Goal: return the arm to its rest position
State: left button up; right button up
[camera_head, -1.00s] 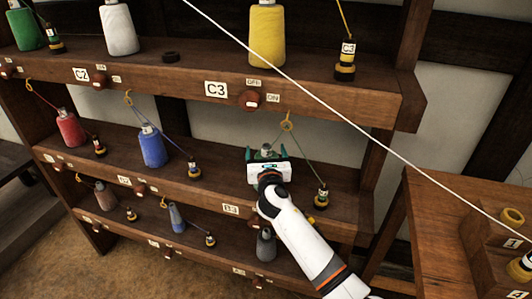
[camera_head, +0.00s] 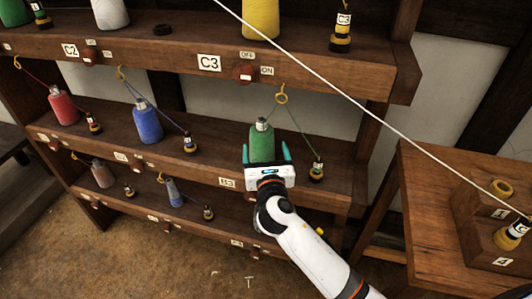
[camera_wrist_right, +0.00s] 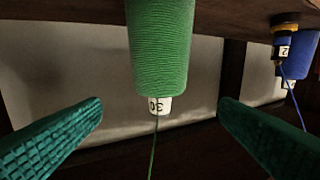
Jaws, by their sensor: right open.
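My right gripper (camera_head: 267,158) is open and empty in front of the middle shelf. A green spool (camera_head: 262,142) stands upright on that shelf just beyond its fingers. In the right wrist view the two teal fingers (camera_wrist_right: 160,125) are spread wide, and the green spool (camera_wrist_right: 161,50) with a white collar marked 30 shows beyond and between them, apart from both. A green thread runs from the spool up to a yellow ring (camera_head: 281,95) and down to a small black-and-yellow bobbin (camera_head: 317,170). My left gripper is not in view.
The wooden rack carries a blue spool (camera_head: 147,122), a red spool (camera_head: 63,106) and a yellow spool (camera_head: 262,18) on its shelves. A white rope (camera_head: 370,115) crosses diagonally at the right. A wooden side table (camera_head: 425,190) with a stepped block stands at the right.

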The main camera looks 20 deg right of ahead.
jog(key=shift+s, duration=0.4)
